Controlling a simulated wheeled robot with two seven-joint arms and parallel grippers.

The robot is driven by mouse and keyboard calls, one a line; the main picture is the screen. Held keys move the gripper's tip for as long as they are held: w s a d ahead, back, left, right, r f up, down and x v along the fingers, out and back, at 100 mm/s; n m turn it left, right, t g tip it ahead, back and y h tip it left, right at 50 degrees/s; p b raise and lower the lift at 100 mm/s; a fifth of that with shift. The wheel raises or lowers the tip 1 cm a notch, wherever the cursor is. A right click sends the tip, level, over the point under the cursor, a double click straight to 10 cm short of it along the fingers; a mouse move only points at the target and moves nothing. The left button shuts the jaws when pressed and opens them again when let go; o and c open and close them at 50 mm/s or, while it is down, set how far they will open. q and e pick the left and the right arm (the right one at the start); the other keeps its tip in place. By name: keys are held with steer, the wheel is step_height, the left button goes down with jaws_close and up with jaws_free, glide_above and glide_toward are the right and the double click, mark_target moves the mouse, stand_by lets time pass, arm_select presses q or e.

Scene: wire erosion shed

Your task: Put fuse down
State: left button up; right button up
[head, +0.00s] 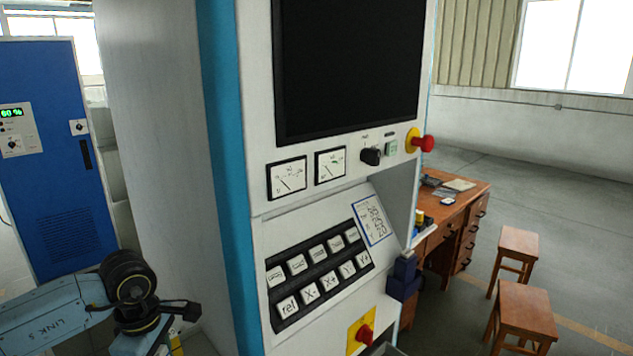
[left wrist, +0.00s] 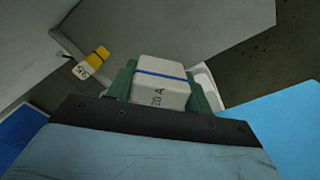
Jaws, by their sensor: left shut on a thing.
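In the left wrist view a white fuse (left wrist: 160,83) with a blue stripe and the mark "20 A" sits between green finger pads. My left gripper (left wrist: 165,92) is shut on it. A second small block, yellow and white (left wrist: 91,62), lies apart from it at the upper left of that view; its lettering is too small to read surely. In the head view my left arm comes in at the lower left, and the held fuse cannot be made out there. My right gripper is in neither view.
A tall control cabinet (head: 172,130) with a dark screen (head: 345,65), gauges and buttons fills the middle. A blue cabinet (head: 50,180) stands at the left. A wooden desk (head: 462,212) and wooden stools (head: 525,312) stand at the right, with open floor beyond.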

arm_select(q)
steer(key=s+d+m+b, duration=0.2)
steer(key=d+m+b, duration=0.3)
steer(key=m, duration=1.3)
steer(key=d, duration=0.4)
steer(key=shift+d, duration=0.4)
